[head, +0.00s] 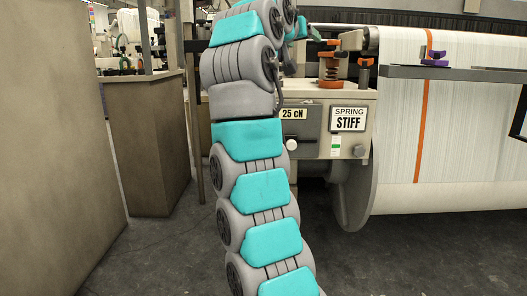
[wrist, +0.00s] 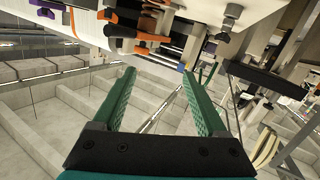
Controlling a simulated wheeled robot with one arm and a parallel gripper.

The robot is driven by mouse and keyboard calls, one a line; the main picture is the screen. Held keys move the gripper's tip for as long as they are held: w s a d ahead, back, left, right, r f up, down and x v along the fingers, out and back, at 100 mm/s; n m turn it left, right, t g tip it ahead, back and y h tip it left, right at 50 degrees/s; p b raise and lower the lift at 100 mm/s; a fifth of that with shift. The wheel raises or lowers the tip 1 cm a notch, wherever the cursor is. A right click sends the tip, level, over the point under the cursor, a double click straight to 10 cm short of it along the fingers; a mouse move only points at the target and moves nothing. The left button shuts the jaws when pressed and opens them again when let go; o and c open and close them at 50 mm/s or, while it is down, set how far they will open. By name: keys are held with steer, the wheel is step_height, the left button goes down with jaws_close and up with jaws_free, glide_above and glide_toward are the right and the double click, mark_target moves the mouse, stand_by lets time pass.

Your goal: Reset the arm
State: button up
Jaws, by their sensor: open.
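My arm, teal and grey, rises through the middle of the head view and bends over at the top. My gripper shows in the wrist view (wrist: 158,82) with two green ribbed fingers spread wide apart. Nothing is between the fingers. The wrist view looks tilted or upside down, with loom parts along its top.
A loom end box with a "SPRING STIFF" sign (head: 348,118) and a "25 cN" label (head: 292,114) stands just behind my arm. The white warp beam (head: 450,120) is at right. Beige cabinets (head: 145,145) stand left, with grey floor between.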

steer(key=s+d+f+n+g+y, duration=0.2)
steer(key=s+d+f+n+g, duration=0.3)
steer(key=f, duration=0.8)
steer(key=s+f+g+y, duration=0.25)
steer(key=s+f, duration=0.35)
steer(key=f, duration=0.6)
steer(key=s+f+m+g+y, duration=0.1)
steer(key=s+f+g, duration=0.2)
steer(key=s+f, duration=0.85)
steer(key=s+f+g+y, duration=0.1)
steer(key=s+f+g, duration=0.2)
steer(key=s+f, duration=0.85)
steer(key=s+f+m+g+y, duration=0.1)
steer(key=s+f+g, duration=0.3)
steer(key=s, duration=1.4)
steer(key=s+p+v, duration=0.2)
steer(key=p+v, duration=1.1)
steer(key=p, duration=0.1)
steer(key=shift+s+r+t+p, duration=0.2)
steer(key=shift+r+t+p, duration=0.15)
steer(key=shift+r+p, duration=0.05)
steer(key=shift+d+h, duration=0.1)
steer(key=shift+h, duration=0.15)
